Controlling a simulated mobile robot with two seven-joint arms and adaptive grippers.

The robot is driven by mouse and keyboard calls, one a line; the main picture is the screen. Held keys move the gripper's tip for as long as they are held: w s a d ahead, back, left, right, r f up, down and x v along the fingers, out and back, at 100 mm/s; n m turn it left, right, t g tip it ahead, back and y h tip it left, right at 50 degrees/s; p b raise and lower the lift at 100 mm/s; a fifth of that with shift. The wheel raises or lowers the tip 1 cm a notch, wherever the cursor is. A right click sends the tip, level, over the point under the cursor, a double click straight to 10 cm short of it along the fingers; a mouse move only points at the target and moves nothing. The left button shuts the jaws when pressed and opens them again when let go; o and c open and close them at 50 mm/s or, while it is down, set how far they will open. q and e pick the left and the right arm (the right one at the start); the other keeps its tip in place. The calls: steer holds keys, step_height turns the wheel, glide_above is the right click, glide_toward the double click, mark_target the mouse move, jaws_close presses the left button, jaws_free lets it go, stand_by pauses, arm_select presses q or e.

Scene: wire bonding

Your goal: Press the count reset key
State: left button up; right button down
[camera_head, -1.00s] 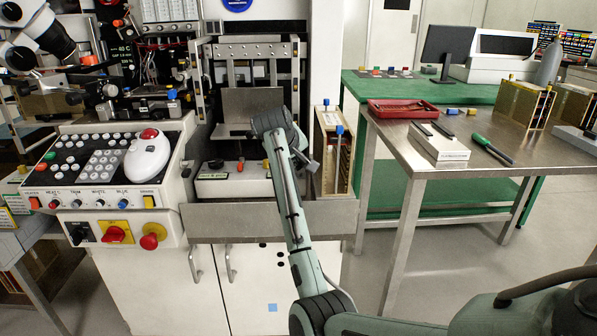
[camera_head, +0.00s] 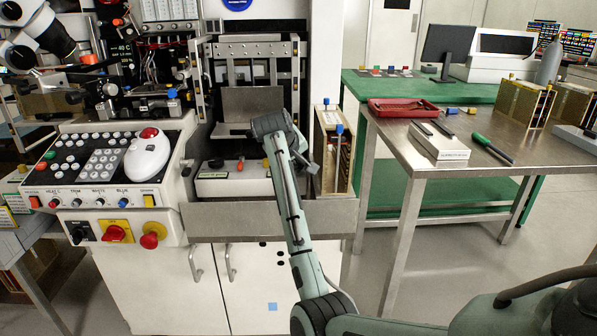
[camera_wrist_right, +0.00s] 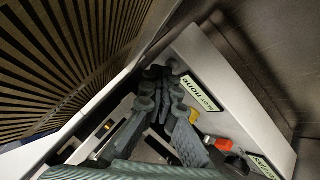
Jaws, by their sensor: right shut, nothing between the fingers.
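My right gripper (camera_head: 308,166) is at the box's right end, beside the brown slotted magazine, mostly hidden by my wrist. In the right wrist view the gripper (camera_wrist_right: 170,82) is shut and empty, its fingertips low over the white box near a green-white label (camera_wrist_right: 191,86). A yellow key (camera_wrist_right: 194,116) and an orange-red knob (camera_wrist_right: 222,144) show beside the fingers. I cannot tell which control is the count reset key, or whether the fingertips touch anything.
The brown slotted magazine (camera_head: 333,158) stands close on the right of the box. A sloped key panel (camera_head: 88,160) with a white mouse-like device is at the left. A steel table (camera_head: 385,147) with a red tray (camera_head: 402,108) stands at the right.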

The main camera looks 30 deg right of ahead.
mark_target(298, 176)
steer(key=shift+r, duration=0.75)
step_height(298, 176, up, 5)
stand_by(0.7)
stand_by(0.4)
